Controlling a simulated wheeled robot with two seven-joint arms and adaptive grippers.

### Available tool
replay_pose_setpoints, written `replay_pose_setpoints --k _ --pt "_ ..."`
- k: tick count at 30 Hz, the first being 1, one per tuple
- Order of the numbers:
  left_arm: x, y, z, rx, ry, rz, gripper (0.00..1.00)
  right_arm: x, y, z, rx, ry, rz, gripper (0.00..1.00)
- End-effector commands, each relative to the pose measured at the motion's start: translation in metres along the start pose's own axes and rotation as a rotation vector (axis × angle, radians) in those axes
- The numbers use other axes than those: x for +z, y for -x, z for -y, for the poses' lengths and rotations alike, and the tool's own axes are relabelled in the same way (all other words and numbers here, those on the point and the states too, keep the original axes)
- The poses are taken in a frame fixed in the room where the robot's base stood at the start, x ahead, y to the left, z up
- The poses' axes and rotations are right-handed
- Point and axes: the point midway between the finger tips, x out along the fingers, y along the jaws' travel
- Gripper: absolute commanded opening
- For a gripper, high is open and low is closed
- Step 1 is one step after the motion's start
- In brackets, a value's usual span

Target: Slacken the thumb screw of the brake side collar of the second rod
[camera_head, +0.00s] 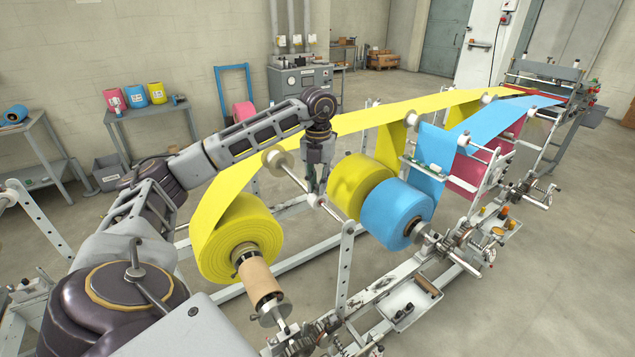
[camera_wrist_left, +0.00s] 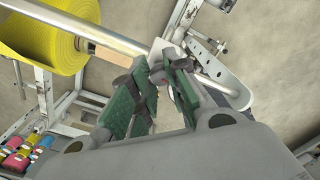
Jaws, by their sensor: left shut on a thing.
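A metal rod (camera_wrist_left: 110,35) runs across the wrist view to a pale collar (camera_wrist_left: 158,50) near a white upright plate (camera_wrist_left: 240,85). In the head view the same rod (camera_head: 293,178) slopes down from a pale roller to the white upright. My left gripper (camera_head: 315,190) points down onto the rod close to that upright. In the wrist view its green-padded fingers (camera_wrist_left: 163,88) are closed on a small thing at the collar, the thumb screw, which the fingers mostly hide. My right gripper is in neither view.
A large yellow roll (camera_head: 240,240) hangs left of the gripper; a second yellow roll (camera_head: 360,185) and a blue roll (camera_head: 397,213) stand to its right. The yellow web (camera_head: 400,112) stretches away behind. The white upright (camera_head: 344,265) stands close beside the gripper.

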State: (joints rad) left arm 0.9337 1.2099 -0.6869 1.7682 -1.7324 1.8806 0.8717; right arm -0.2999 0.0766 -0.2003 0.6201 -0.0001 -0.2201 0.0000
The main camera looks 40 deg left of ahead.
Motion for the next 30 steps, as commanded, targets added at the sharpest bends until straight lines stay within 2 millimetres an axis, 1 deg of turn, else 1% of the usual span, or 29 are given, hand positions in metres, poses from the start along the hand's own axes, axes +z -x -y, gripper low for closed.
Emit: replay_pose_setpoints --k 1,2,6,7,13,16,20,26,30 --pt "0.001 0.002 0.001 -0.004 -0.001 0.005 0.00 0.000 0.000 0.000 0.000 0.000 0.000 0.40" --pt "0.001 0.002 0.001 -0.004 -0.001 0.004 0.20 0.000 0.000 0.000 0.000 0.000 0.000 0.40" --pt "0.001 0.001 0.001 -0.003 -0.001 0.003 0.38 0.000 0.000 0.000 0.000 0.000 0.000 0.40" --pt "0.000 0.001 0.001 -0.002 -0.001 0.003 0.40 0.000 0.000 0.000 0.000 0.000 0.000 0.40" --pt "0.000 0.001 0.000 -0.001 -0.001 0.001 0.40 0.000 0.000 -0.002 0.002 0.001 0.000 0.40" --pt "0.000 0.001 0.000 -0.001 -0.001 0.001 0.40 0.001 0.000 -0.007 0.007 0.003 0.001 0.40" --pt "0.000 0.003 0.000 -0.001 -0.001 0.001 0.40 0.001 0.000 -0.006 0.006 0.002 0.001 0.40" --pt "0.001 0.017 0.001 -0.002 -0.001 0.003 0.40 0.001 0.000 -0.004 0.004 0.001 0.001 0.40" --pt "0.001 0.032 0.001 -0.003 -0.001 0.004 0.40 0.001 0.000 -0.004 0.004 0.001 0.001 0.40"
